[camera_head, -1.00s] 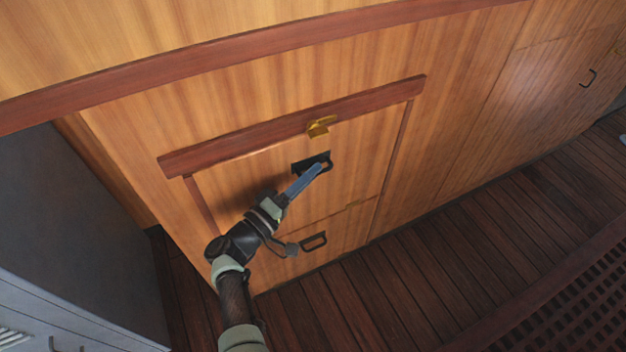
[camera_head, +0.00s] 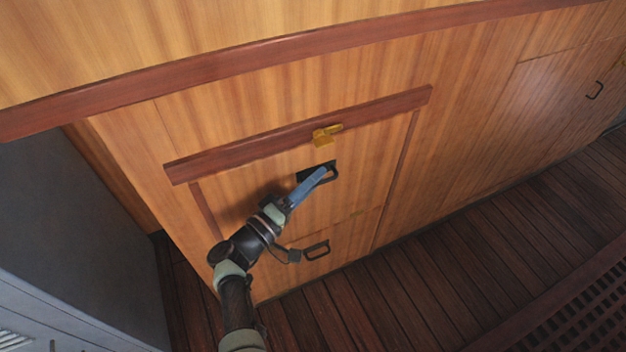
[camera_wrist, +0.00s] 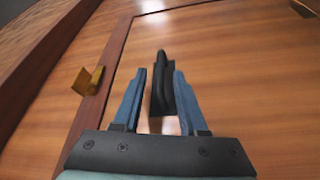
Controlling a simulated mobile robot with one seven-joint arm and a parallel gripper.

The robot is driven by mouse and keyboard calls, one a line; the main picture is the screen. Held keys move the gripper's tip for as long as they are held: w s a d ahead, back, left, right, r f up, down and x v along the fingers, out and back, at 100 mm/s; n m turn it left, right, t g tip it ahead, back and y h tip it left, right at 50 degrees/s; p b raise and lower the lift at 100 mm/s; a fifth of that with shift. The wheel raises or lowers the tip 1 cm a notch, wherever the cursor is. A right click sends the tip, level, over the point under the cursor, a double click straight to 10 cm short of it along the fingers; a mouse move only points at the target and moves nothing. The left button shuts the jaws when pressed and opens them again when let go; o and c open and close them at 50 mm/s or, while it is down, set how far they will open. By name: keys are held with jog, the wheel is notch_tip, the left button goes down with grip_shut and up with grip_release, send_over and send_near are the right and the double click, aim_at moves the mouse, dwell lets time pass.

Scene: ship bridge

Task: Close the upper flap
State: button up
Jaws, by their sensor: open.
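The upper flap (camera_head: 375,155) is a wooden panel in the cabinet front, under a dark red-brown trim strip. It looks flush or nearly flush with the cabinet; a small gap cannot be ruled out. Its black handle (camera_head: 333,174) sits near its middle and also shows in the wrist view (camera_wrist: 161,62). My gripper (camera_head: 316,176) is at this handle. In the wrist view its blue fingers are apart, one on each side of the handle, with gaps visible. A yellow latch (camera_head: 325,136) is on the trim above the handle; it also shows in the wrist view (camera_wrist: 88,80).
A lower panel with a black handle (camera_head: 316,250) lies beneath the upper flap, close to my wrist. A grey cabinet (camera_head: 75,230) stands at the left. Wooden floor (camera_head: 440,265) is clear at the right, with a dark grating (camera_head: 590,315) beyond.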

jog(key=shift+s, duration=0.1)
jog(key=p+v, duration=0.2)
jog(key=v, duration=1.1)
jog(key=shift+p, duration=0.3)
